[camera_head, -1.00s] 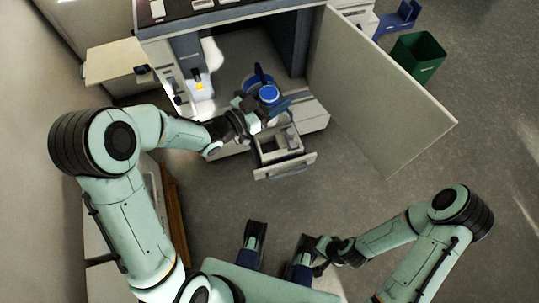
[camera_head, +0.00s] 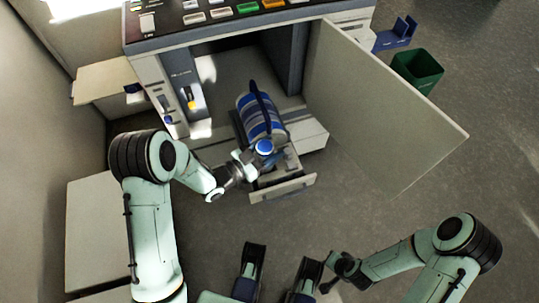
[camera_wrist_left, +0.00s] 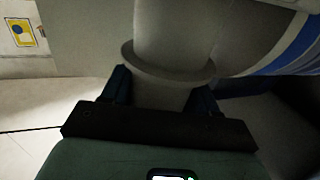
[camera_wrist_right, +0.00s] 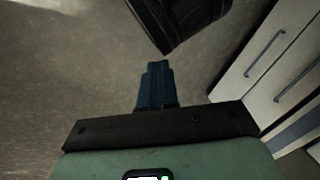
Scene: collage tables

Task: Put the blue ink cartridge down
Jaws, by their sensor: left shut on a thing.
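The blue ink cartridge (camera_head: 262,112) is a cylinder with blue, white and grey stripes and a dark strip along its top. It lies over the pulled-out drawer (camera_head: 284,189) of the large printer, its blue-capped end toward me. My left gripper (camera_head: 246,163) is at that near end. In the left wrist view its fingers (camera_wrist_left: 160,93) close around a grey flanged neck, with the striped body (camera_wrist_left: 285,50) at upper right. Whether the cartridge rests on the drawer is hidden. My right gripper (camera_head: 330,272) is low at right, away from it; its fingers (camera_wrist_right: 155,85) are together and empty.
The printer's open door (camera_head: 385,110) stands to the right of the cartridge. A green bin (camera_head: 417,70) and a blue holder (camera_head: 395,35) are beyond it. A side shelf (camera_head: 105,72) sticks out at left. The floor in front of the drawer is clear.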

